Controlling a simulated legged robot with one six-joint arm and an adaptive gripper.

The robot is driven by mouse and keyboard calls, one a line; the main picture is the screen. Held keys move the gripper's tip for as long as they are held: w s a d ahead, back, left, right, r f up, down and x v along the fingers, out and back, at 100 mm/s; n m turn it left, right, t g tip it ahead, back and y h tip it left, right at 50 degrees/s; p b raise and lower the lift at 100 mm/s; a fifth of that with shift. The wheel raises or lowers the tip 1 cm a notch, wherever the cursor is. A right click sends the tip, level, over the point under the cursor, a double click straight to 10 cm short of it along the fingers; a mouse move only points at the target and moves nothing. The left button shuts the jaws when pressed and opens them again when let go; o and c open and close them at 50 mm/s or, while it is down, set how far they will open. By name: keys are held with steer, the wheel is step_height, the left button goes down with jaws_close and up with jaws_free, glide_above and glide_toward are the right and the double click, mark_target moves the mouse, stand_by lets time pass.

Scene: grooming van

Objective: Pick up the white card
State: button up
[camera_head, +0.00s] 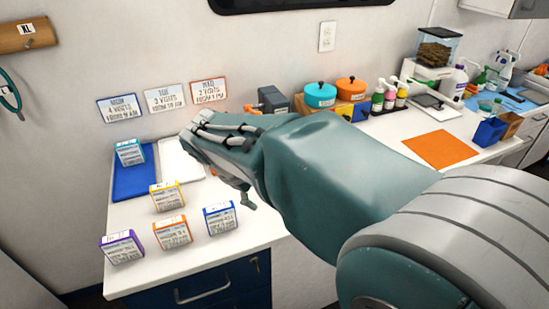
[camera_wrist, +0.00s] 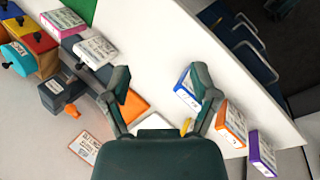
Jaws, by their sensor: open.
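A white-edged card with printed writing (camera_head: 164,99) is on the back wall, between a blue-edged card (camera_head: 119,107) and an orange-edged card (camera_head: 208,91). A small box with a white top (camera_wrist: 96,52) also shows in the wrist view, upper left, beside a pink-edged box (camera_wrist: 63,22). My gripper (camera_head: 205,150) is above the counter, right of and below the wall cards. In the wrist view my gripper (camera_wrist: 160,78) has its two fingers spread wide with nothing held between them. My arm hides the counter's middle.
Small labelled boxes, including teal (camera_head: 130,152), yellow (camera_head: 166,196), purple (camera_head: 122,247), orange (camera_head: 172,232) and blue (camera_head: 220,218), stand at the counter's left. A blue mat (camera_head: 130,183) and a white mat (camera_head: 181,163) lie there. Pots (camera_head: 320,95) and bottles (camera_head: 390,95) stand behind.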

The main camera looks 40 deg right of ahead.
steer(key=w+d+f+n+g+h, duration=0.1)
steer(key=w+d+f+n+h, duration=0.2)
steer(key=w+d+f+h, duration=0.1)
steer(key=w+d+f+n+g+h, duration=0.2)
steer(key=w+d+f+n+h, duration=0.2)
steer(key=w, duration=0.5)
steer(key=w+d+f+n+g+h, duration=0.1)
steer(key=w+d+f+n+h, duration=0.2)
steer(key=w+d+f, duration=0.3)
steer(key=shift+w+d+f+g+h, duration=0.25)
steer(key=shift+d+f+g+h, duration=0.15)
steer(key=shift+d+f+h, duration=0.15)
steer(key=shift+d+f, duration=0.1)
steer(key=shift+d, duration=0.1)
steer(key=x, duration=0.7)
steer(key=shift+w+d, duration=0.15)
jaws_close()
